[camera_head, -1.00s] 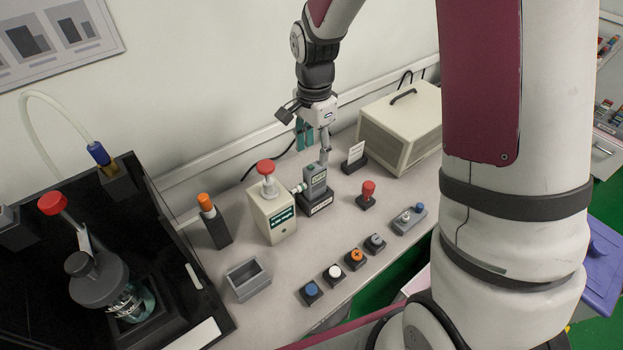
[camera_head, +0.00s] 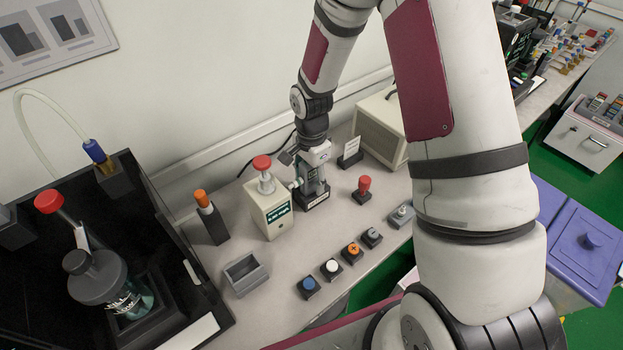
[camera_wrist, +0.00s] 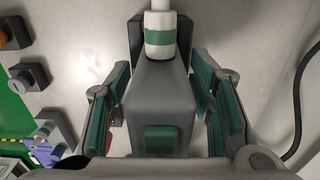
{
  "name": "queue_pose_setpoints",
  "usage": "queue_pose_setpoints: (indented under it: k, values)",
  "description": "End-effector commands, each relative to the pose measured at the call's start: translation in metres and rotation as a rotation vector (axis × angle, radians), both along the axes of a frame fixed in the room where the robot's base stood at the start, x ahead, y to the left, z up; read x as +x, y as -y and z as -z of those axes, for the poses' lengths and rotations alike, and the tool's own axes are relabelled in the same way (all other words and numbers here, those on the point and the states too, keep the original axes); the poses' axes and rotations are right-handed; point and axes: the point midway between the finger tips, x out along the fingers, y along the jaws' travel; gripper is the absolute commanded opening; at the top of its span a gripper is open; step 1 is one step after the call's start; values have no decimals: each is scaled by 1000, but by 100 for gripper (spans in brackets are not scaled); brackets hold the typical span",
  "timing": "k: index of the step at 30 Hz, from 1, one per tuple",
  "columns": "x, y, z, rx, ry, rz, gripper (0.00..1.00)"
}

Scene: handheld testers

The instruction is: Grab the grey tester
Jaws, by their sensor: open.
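The grey tester (camera_head: 312,187) stands upright in a small black labelled base (camera_head: 318,200) on the bench, next to a cream box with a red knob. My gripper (camera_head: 311,168) is lowered over it from above and hides its upper part in the head view. In the wrist view the tester's grey body (camera_wrist: 158,88), with a green panel on it, lies between the two green-padded fingers of my gripper (camera_wrist: 163,108). The fingers are open, one on each side, with a gap visible towards their tips. A white nozzle with a green band adjoins the tester.
The cream box (camera_head: 272,212) is close on the left. A red-topped button (camera_head: 363,187) and a sign holder (camera_head: 349,160) stand to the right, with a large beige case (camera_head: 377,128) behind. Several small buttons and an empty grey tray (camera_head: 245,275) are along the front.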

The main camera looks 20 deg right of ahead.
Motion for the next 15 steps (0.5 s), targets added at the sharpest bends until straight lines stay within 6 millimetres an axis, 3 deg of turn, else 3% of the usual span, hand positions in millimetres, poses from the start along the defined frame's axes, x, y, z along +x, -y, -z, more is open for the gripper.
queue_pose_setpoints:
  k: [6,12,15]
  values:
    - [0,0,0,0,1,0,46]
    - [0,0,0,0,1,0,1]
    - [0,0,0,-1,1,0,0]
